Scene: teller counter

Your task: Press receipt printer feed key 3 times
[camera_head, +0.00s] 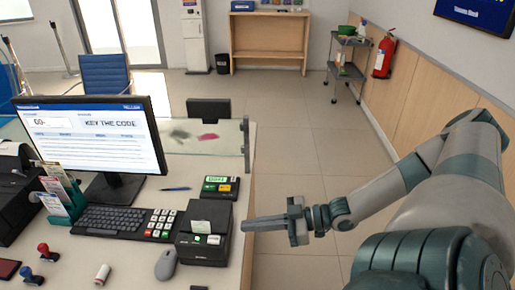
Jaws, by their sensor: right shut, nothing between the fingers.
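The black receipt printer (204,232) stands near the right edge of the counter, with a slip of pale paper at its top. My right gripper (246,226) is shut and empty. It points left, with its fingertips just right of the printer in the picture; I cannot tell whether they touch it. My left gripper is not in view.
A keypad (162,224), keyboard (113,221) and grey mouse (166,265) lie left of the printer. A small terminal with coloured keys (220,188) sits behind it. A glass screen (205,140) stands at the counter's back.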

